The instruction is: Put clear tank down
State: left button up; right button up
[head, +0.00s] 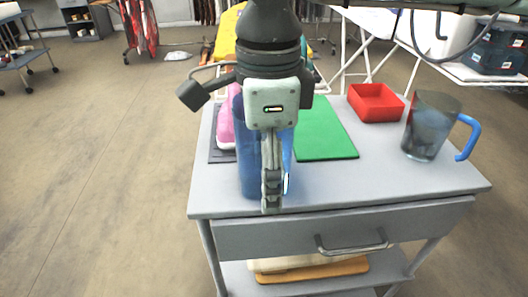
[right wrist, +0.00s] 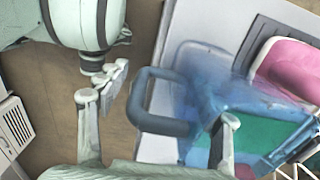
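The clear tank (head: 248,150) is blue and see-through and appears to stand upright on the grey cart near its front edge. My right gripper (head: 271,190) hangs in front of it and hides part of it. In the right wrist view the tank (right wrist: 205,90) has a dark grey-blue handle (right wrist: 160,127). The fingers of my right gripper (right wrist: 160,112) are spread, one on each side of the handle, with gaps showing. Part of my left arm, apparently with its gripper (right wrist: 105,80), shows at the upper left there; its finger state is unclear.
The grey cart (head: 345,190) also holds a green board (head: 325,135), a red tray (head: 378,115), a pink item (head: 224,130) on a dark mat, and a clear pitcher (head: 425,130) with a blue handle at the right. Bare cart top lies right of my right gripper.

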grip_shut()
jog(key=shift+r, duration=0.1)
jog(key=shift+r, duration=0.1)
dwell(0.4)
